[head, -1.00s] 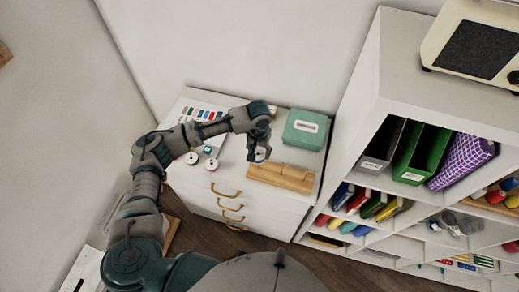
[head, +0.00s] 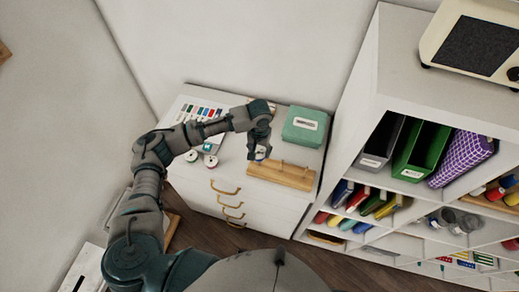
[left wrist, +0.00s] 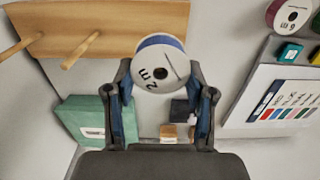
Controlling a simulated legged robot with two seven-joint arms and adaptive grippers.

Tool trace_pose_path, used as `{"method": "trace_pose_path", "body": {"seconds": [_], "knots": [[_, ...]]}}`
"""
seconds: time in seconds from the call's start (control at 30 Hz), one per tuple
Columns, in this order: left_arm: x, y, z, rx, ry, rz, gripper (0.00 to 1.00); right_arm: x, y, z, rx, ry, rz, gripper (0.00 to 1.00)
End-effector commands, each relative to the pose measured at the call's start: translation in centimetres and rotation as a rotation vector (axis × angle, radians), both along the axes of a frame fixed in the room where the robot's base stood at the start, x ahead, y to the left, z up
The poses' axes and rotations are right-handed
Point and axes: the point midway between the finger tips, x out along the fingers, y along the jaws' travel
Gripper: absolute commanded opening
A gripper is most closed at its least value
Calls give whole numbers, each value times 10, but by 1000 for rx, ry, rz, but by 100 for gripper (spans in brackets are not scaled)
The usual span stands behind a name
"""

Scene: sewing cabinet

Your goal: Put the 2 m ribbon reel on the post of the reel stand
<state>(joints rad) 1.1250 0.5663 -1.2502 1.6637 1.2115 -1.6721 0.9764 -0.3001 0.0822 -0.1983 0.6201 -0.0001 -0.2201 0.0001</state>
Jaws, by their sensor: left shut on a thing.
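My left gripper (head: 260,154) is shut on the 2 m ribbon reel, a white spool with blue ribbon. In the left wrist view the reel (left wrist: 158,70) sits between the two fingertips (left wrist: 160,88), its "2 m" label facing the camera. In the head view the gripper mostly hides the reel. The wooden reel stand (head: 285,178) lies beside the gripper, at the front right of the cabinet top. It also shows in the left wrist view (left wrist: 120,18), with two bare posts (left wrist: 80,50) left of the reel. I cannot tell whether the reel touches the stand. My right gripper is out of view.
A green box (head: 305,127) stands behind the stand. Two other reels (head: 210,160) lie at the left of the white cabinet top (head: 232,172), near a colour card (head: 196,112). A tall white shelf unit (head: 362,110) rises close on the right.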

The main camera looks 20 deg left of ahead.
Motion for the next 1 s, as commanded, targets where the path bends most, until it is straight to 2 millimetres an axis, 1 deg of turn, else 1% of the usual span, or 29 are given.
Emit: {"method": "trace_pose_path", "body": {"seconds": [0.2,1.0], "knots": [[0,0,-3,0,0,0,28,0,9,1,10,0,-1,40],[0,0,-19,0,0,0,28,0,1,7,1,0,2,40]]}}
